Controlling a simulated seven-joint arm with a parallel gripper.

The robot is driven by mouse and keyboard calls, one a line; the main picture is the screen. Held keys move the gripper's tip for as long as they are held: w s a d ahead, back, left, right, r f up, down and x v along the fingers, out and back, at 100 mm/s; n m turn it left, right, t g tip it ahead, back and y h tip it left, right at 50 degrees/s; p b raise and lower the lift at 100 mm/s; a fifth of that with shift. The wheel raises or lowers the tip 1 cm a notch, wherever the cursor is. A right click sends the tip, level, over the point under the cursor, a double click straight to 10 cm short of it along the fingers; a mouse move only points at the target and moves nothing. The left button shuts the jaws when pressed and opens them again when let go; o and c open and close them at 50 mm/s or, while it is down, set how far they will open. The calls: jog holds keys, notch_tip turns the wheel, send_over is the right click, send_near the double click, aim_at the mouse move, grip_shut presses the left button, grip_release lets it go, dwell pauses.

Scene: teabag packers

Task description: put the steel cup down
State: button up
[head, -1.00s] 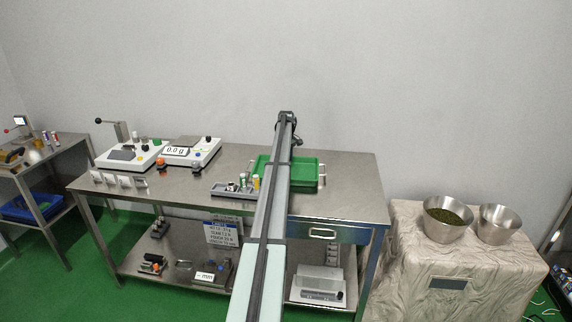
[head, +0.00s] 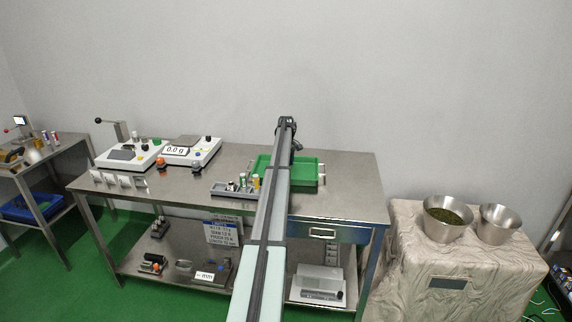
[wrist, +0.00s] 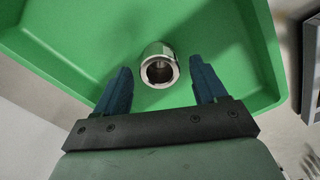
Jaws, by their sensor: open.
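The steel cup (wrist: 159,66) is in the wrist view, on the floor of the green tray (wrist: 215,40), with its open mouth facing the camera. My gripper (wrist: 158,80) is open. Its two blue fingers are apart, one to the left and one to the right of the cup, and the cup shows just beyond the fingertips. In the head view the green tray (head: 306,177) lies on the steel table, partly hidden behind my arm. The cup cannot be made out in that view.
A grey holder (head: 222,190) with small vials stands left of the tray on the steel table (head: 345,200). A scale (head: 190,150) and a white device (head: 130,155) are further left. Two steel bowls (head: 447,218) stand on a draped block at right.

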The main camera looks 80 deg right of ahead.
jog(key=shift+r, duration=0.1)
notch_tip(320, 180, up, 12)
dwell(0.6)
